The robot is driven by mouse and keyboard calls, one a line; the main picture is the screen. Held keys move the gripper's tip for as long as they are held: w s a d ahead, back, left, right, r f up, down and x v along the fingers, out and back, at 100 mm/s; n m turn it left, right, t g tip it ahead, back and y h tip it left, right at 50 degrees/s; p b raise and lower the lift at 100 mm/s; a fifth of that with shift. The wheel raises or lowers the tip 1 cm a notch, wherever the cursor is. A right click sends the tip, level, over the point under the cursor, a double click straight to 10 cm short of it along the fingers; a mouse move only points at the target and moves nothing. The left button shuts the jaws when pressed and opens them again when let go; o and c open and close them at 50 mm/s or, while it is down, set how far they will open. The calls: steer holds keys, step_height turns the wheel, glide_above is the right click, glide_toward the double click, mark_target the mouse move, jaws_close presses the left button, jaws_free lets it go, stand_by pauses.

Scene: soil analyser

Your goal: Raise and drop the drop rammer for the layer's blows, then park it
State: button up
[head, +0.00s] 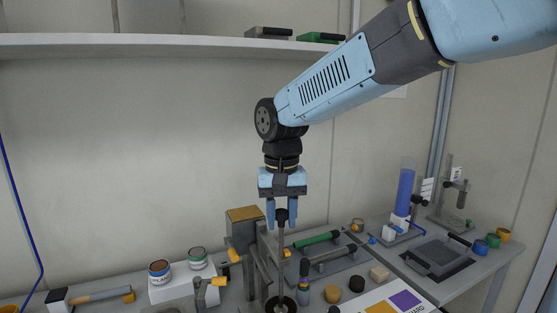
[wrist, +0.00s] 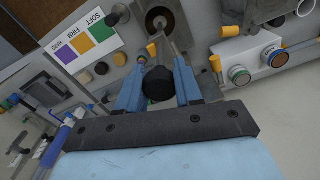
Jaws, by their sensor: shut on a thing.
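The drop rammer (head: 281,255) is a thin upright grey rod with a black knob on top. Its lower end reaches down into a dark round mould (head: 270,305) at the bottom edge of the head view. My gripper (head: 282,218) points straight down and is shut on the rammer's black knob. The wrist view shows the black knob (wrist: 158,85) between the two blue fingers, with the mould (wrist: 160,20) beyond it. The rod's lower end is hidden in the mould.
A grey stand with a tan top (head: 245,214) rises just left of the rammer. Two tins on a white block (head: 183,287) stand further left. Green and dark-handled tools (head: 315,240) lie right. A coloured card (head: 400,301) lies front right. A shelf (head: 150,40) crosses above.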

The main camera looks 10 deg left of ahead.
step_height(320, 180, up, 12)
steer(key=shift+f, duration=0.15)
stand_by(1.0)
steer(key=o, duration=1.1)
steer(key=shift+c, duration=0.2)
